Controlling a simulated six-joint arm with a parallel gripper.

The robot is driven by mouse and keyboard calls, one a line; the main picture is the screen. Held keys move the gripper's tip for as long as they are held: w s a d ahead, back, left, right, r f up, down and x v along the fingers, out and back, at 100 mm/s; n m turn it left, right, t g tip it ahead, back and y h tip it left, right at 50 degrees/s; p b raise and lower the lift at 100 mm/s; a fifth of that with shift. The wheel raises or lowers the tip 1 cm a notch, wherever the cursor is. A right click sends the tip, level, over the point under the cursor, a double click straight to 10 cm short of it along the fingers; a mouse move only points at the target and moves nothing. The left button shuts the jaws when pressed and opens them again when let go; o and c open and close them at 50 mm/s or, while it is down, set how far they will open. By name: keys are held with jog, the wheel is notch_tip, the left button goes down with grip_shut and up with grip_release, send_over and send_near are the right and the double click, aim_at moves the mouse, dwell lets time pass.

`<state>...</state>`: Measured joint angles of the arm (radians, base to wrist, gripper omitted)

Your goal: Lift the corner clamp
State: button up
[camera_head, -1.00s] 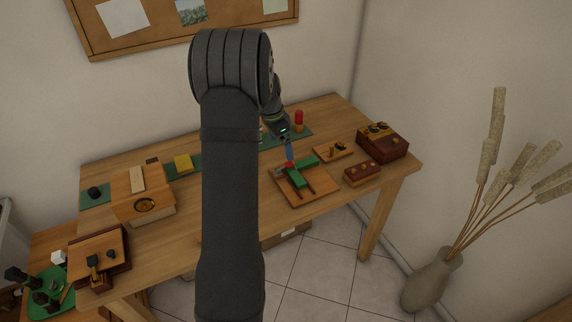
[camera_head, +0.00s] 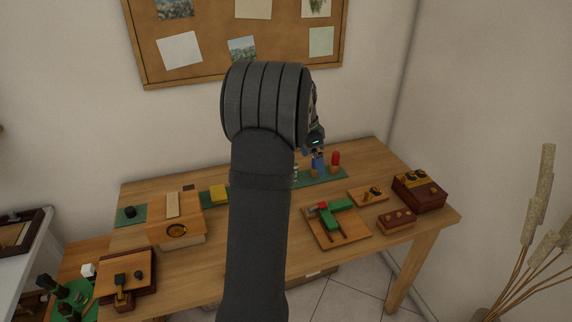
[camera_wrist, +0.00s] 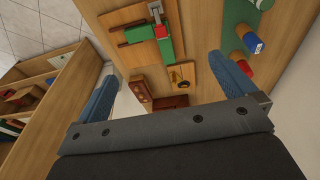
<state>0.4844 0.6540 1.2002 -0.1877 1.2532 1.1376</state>
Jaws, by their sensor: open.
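The corner clamp (camera_head: 328,222) is a green L-shaped piece with a small red part, lying on a square wooden board (camera_head: 350,242) toward the right of the table. In the wrist view the clamp (camera_wrist: 166,48) shows at the top centre, with its red part and a grey metal piece beside it. My gripper (camera_head: 318,163) has blue fingers and is behind and above the clamp, apart from it. In the wrist view my gripper (camera_wrist: 160,68) has its fingers spread wide with nothing between them. My arm hides part of the table's middle in the head view.
A red-topped peg (camera_head: 335,158) and other pegs stand on a green mat behind the clamp. To its right are a small board (camera_head: 366,197), a reddish block (camera_head: 397,220) and a dark red box (camera_head: 424,196). Bare tabletop lies at the right front.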

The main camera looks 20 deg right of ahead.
aim_at(323, 203)
jog(key=shift+c, duration=1.3)
jog(key=shift+y, duration=0.8)
jog(key=d, duration=0.2)
jog(key=s+d, duration=0.1)
jog(key=d, duration=0.1)
jog(key=shift+f, duration=0.4)
jog(key=c, duration=1.1)
jog(key=shift+t, duration=0.3)
jog(key=f, duration=1.7)
jog(key=shift+d+f, duration=0.2)
jog(key=shift+d, duration=0.15)
grip_shut()
